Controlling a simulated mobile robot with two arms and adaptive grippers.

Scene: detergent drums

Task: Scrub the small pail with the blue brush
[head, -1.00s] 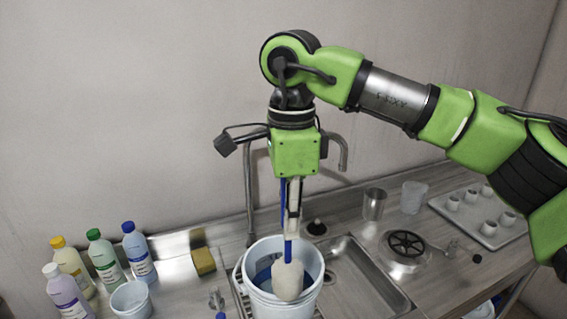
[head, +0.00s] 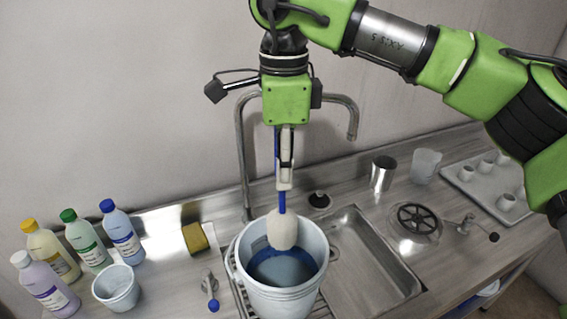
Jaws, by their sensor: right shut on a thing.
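My right gripper (head: 284,180) points down and is shut on the blue brush (head: 282,202). The brush hangs upright, with its pale, rounded head (head: 283,230) at the lower end. The head overlaps the back of the mouth of the large pale bucket (head: 281,298) and appears to be above the blue liquid (head: 281,268) inside it. The small pail (head: 117,290) stands upright on the counter at lower left, in front of the bottles and well apart from the brush. My left gripper is not in view.
Several detergent bottles (head: 85,241) stand at left, with a yellow sponge (head: 195,237) right of them. A tap (head: 243,150) rises behind the bucket. A sink basin (head: 365,262), a metal cup (head: 382,173) and a tray of small cups (head: 488,183) lie to the right.

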